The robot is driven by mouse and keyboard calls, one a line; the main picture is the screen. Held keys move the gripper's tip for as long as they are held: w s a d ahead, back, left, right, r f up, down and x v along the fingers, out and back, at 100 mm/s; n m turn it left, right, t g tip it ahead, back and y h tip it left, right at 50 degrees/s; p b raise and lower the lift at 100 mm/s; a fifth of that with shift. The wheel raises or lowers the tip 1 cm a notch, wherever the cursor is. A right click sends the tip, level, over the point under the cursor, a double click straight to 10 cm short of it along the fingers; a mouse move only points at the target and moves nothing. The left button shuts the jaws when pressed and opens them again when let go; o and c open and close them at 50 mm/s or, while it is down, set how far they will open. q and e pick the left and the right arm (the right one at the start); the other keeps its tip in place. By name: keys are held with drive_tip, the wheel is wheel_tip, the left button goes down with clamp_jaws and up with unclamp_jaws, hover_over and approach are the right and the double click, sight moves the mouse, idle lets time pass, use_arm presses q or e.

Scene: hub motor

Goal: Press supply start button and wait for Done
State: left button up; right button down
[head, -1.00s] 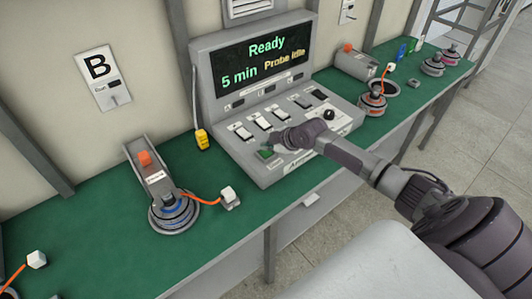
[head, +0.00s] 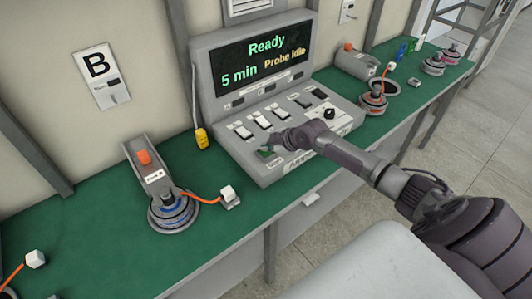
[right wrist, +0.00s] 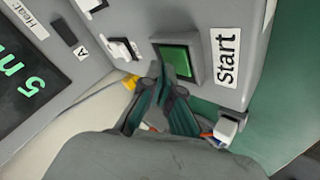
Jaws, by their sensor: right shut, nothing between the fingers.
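The green start button (head: 266,153) sits at the front left corner of the grey control console (head: 247,165). In the right wrist view the green button (right wrist: 176,62) is beside the label "Start". My right gripper (right wrist: 157,72) is shut and empty, its fingertips close to the button's edge; I cannot tell whether they touch it. In the head view the right gripper (head: 276,143) reaches over the console just behind the button. The console's screen (head: 262,60) reads "Ready", "5 min" and "Probe Idle". My left gripper is not in view.
White switches (head: 262,122) and a black knob (head: 329,113) are on the console. A motor with an orange-topped clamp (head: 172,212) and a white connector (head: 229,196) stand left on the green bench (head: 110,255). Another motor (head: 373,103) stands right.

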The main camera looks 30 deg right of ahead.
sight(267, 153)
drive_tip(key=shift+f+b, duration=0.4)
drive_tip(key=shift+f, duration=0.15)
idle(0.7)
drive_tip(key=shift+r, duration=0.1)
drive_tip(key=shift+r+p, duration=0.7)
drive_tip(key=shift+r, duration=0.1)
wheel_tip(267, 153, up, 5)
drive_tip(key=p, duration=0.4)
drive_tip(key=shift+r, duration=0.1)
idle(0.4)
idle(0.4)
